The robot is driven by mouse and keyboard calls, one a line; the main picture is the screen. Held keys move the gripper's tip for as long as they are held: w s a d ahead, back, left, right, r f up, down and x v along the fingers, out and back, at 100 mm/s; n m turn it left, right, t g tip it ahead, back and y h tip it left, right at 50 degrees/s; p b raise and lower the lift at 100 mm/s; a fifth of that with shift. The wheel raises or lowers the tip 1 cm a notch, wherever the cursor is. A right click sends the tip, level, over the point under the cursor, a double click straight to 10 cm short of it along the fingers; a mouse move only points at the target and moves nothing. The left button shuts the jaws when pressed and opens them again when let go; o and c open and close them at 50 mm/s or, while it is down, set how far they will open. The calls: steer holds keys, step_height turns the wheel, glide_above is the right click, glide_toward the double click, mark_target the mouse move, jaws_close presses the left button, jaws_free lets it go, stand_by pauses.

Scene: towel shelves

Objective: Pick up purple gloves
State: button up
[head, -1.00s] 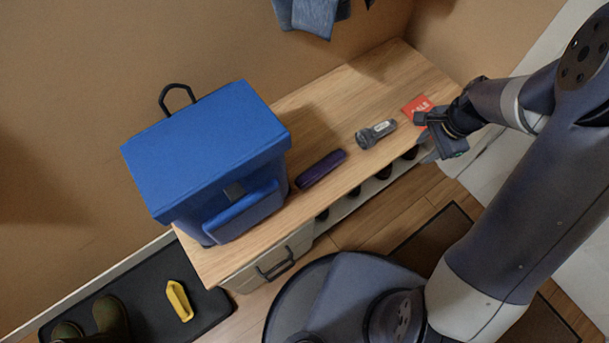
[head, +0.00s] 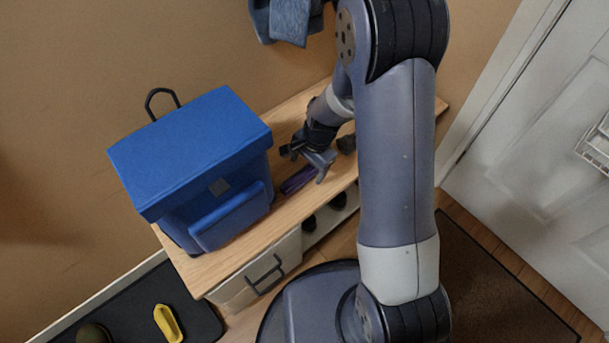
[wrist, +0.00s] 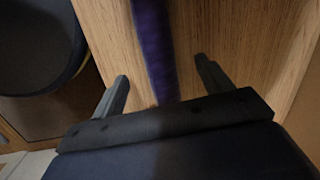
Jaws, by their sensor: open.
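The purple gloves (head: 297,181) lie as a narrow folded bundle on the wooden bench top, just right of the blue backpack. In the wrist view the purple gloves (wrist: 155,45) run as a dark strip between the fingers, partly cut off by the frame's top edge. My gripper (head: 306,168) is over the gloves in the head view and hides part of them. In the wrist view my gripper (wrist: 160,85) has its two fingers wide apart, one on each side of the strip. I cannot tell the height left between fingers and bench.
The blue backpack (head: 190,155) stands close left of the gloves. The bench (head: 180,262) has a drawer and shoe slots below. A yellow object (head: 167,323) lies on a black floor mat. A white door is at right.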

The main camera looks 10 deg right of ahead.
mark_target(306, 171)
steer(key=f, duration=0.3)
steer(key=shift+a, duration=0.2)
steer(key=shift+r, duration=0.1)
steer(key=c, duration=1.1)
